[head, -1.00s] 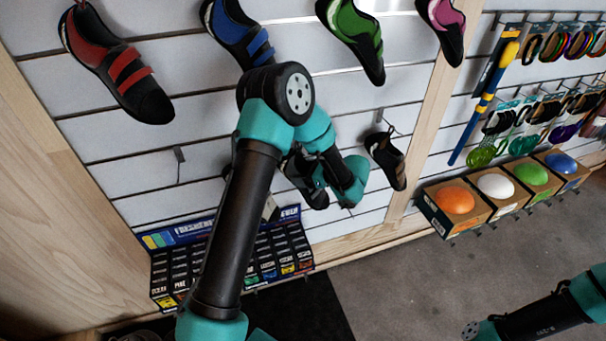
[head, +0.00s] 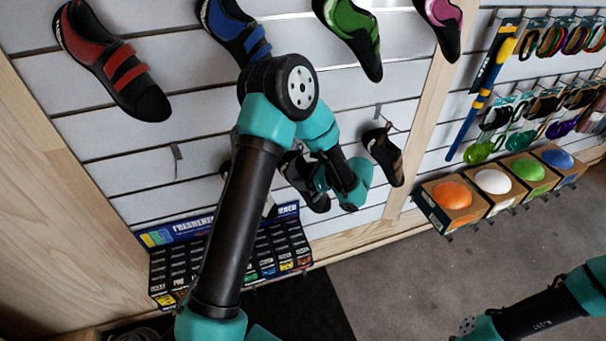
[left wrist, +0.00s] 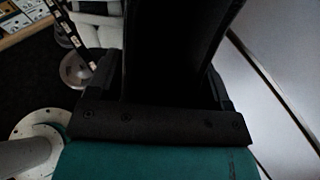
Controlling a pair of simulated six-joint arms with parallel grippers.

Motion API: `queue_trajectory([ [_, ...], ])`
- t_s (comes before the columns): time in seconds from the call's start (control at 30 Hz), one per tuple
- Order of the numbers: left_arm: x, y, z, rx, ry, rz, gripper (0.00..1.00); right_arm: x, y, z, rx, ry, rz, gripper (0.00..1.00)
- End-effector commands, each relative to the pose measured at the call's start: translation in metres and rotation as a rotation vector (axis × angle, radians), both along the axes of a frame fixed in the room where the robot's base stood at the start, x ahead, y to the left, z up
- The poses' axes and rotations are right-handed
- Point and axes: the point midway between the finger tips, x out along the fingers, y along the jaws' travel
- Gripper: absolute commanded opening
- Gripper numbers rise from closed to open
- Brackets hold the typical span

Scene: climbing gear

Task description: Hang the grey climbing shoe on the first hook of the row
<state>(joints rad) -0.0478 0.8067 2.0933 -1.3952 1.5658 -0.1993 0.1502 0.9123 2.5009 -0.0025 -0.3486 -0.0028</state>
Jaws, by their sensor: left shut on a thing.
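The dark grey shoe (head: 306,184) shows toe-down beside my left wrist in the head view, partly covered by my arm. My left gripper (left wrist: 175,45) is shut on it; a black mass fills the space between the fingers in the left wrist view. In the head view the fingers are hidden by my arm. An empty hook (head: 177,160) sticks out of the white slatwall to the left of my arm. A grey-brown shoe (head: 383,156) hangs from a hook on the right. What is directly behind my arm is hidden. My right gripper is out of view.
Red (head: 112,62), blue (head: 234,34), green (head: 351,38) and pink (head: 441,24) shoes hang above. A freshener display box (head: 172,270) stands below. Boxed balls (head: 452,197) and hanging carabiners (head: 533,50) are on the right. The slatwall around the empty hook is clear.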

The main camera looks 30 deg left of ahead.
Motion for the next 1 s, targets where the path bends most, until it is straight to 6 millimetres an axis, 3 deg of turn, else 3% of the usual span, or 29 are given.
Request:
queue_trajectory([
  [1.0,-0.015,-0.017,0.001,0.001,0.000,-0.001,0.43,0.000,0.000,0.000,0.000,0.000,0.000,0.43],
])
